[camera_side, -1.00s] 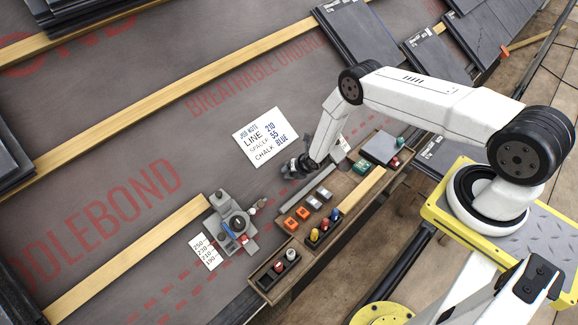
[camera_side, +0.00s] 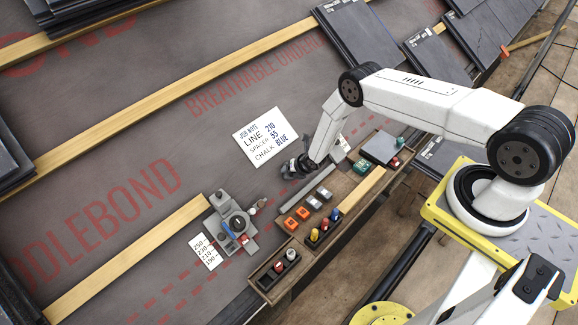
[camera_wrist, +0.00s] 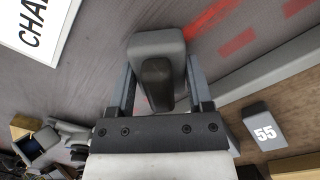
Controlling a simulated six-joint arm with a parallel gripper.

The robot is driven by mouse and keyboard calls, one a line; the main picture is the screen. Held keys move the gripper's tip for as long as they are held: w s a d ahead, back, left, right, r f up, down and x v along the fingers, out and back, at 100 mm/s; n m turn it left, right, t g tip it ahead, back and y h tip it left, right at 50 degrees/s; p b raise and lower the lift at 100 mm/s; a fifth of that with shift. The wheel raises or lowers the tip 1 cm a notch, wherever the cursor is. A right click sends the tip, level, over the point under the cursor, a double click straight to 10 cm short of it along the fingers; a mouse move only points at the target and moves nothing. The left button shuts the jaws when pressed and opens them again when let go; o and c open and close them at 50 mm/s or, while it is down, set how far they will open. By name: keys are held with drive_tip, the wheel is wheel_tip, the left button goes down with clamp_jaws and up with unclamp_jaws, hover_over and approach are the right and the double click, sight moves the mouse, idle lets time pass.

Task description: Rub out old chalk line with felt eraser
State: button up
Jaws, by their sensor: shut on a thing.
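My gripper (camera_wrist: 155,85) is shut on the felt eraser (camera_wrist: 155,43), a grey block with a darker part, held between the fingers. In the side view my gripper (camera_side: 296,167) is low over the grey underlay, just below the job note; the eraser is hard to make out there. Whether it touches the underlay cannot be told. In the wrist view a bright red streak (camera_wrist: 207,17), which looks like the chalk line, runs up and right from beside the eraser. Paler red dashes (camera_wrist: 236,43) lie to its right. Part of the streak may be hidden behind the eraser.
The job note (camera_side: 266,137) lies above my gripper. A wooden tray (camera_side: 349,186) with spacers, coloured chalks and small pots stands right and below. A grey device (camera_side: 232,222) sits lower left beside a number card (camera_side: 206,252). Slates (camera_side: 357,37) lie at upper right.

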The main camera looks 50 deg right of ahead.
drive_tip(key=shift+w+f, duration=0.1)
idle(0.3)
drive_tip(key=shift+d, duration=0.2)
drive_tip(key=shift+d, duration=0.85)
drive_tip(key=shift+d, duration=0.1)
drive_tip(key=shift+d, duration=1.05)
drive_tip(key=shift+d, duration=0.15)
drive_tip(key=shift+d, duration=0.9)
drive_tip(key=shift+d, duration=0.15)
drive_tip(key=shift+d, duration=0.85)
